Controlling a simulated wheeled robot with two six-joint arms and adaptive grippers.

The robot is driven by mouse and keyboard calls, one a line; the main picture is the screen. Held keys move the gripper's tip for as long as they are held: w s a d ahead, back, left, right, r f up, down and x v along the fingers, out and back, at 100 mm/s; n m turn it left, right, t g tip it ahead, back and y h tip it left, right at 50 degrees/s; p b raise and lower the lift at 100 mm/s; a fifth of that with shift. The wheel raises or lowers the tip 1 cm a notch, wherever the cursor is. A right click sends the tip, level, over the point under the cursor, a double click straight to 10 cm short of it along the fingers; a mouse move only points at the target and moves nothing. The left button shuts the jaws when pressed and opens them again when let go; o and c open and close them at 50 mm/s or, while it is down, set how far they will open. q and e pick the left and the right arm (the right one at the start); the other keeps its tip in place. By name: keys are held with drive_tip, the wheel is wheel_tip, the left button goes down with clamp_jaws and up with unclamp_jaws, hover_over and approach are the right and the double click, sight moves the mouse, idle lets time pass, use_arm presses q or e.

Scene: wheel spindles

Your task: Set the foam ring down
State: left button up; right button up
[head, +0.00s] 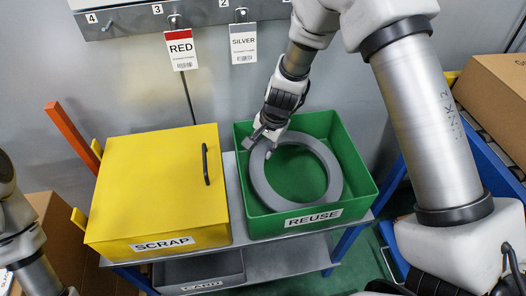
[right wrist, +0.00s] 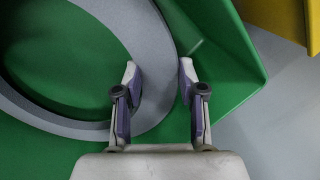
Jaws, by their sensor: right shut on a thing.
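The grey foam ring (head: 333,181) is inside the green REUSE bin (head: 264,226), lying roughly flat. My right gripper (head: 262,145) reaches into the bin from above and is shut on the ring's back-left part. In the right wrist view the fingers (right wrist: 158,78) stand on either side of the ring's band (right wrist: 160,62), with green bin surface around it (right wrist: 228,60). I cannot tell whether the ring touches the bin floor. My left gripper is out of view; only part of the left arm shows at the left edge.
A yellow SCRAP bin (head: 150,190) with a black handle stands left of the green bin on a grey shelf (head: 238,200). A grey CARD tray (head: 200,270) is below. RED (head: 181,50) and SILVER (head: 243,43) tags hang behind. A cardboard box (head: 497,95) is at right.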

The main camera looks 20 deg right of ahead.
drive_tip(key=shift+w+f, duration=0.1)
drive_tip(key=shift+f, duration=0.45)
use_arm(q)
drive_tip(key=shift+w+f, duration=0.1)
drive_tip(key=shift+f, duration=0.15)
use_arm(e)
drive_tip(key=shift+r, duration=0.1)
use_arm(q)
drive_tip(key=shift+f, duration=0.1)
use_arm(e)
drive_tip(key=shift+f, duration=0.2)
drive_tip(key=o, duration=1)
